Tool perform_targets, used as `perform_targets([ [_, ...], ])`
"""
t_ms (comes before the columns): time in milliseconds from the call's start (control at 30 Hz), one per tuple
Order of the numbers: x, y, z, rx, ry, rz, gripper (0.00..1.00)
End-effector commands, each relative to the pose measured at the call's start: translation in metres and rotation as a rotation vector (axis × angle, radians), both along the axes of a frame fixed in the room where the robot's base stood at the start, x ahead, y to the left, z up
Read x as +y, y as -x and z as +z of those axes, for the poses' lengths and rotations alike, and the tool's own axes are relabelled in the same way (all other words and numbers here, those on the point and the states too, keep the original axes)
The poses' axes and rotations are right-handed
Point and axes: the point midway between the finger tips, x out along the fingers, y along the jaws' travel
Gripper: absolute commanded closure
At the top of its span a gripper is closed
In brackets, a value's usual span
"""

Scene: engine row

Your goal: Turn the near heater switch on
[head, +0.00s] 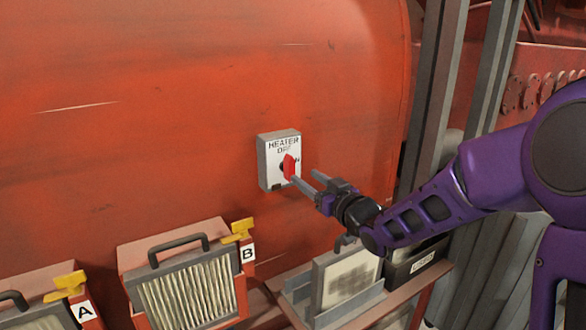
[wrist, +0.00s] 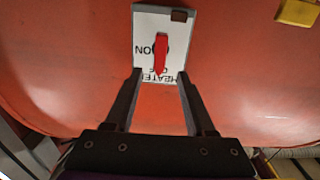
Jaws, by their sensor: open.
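The heater switch is a grey box with a white plate (head: 269,160) marked HEATER, OFF and ON, fixed to the red curved wall. Its red knob (head: 289,166) stands about upright, its upper end by the OFF lettering. In the wrist view the plate (wrist: 145,22) appears upside down, and the knob (wrist: 160,54) points down toward the partly covered OFF lettering. My gripper (head: 305,178) is open and empty, in front of the switch. In the wrist view its fingertips (wrist: 159,73) lie either side of the knob's line, with gaps; I cannot tell the remaining depth.
Below left, a filter box marked B (head: 188,284) with a yellow latch (head: 238,231) stands beside one marked A (head: 40,312). A grey-framed panel (head: 346,278) and a dark bin (head: 416,262) sit below my arm. Grey posts (head: 436,95) stand right. The wall around the switch is clear.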

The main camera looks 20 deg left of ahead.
Motion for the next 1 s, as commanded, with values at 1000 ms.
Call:
perform_targets([
  [1000, 0.055, -0.047, 0.000, 0.001, 0.000, -0.001, 0.83],
])
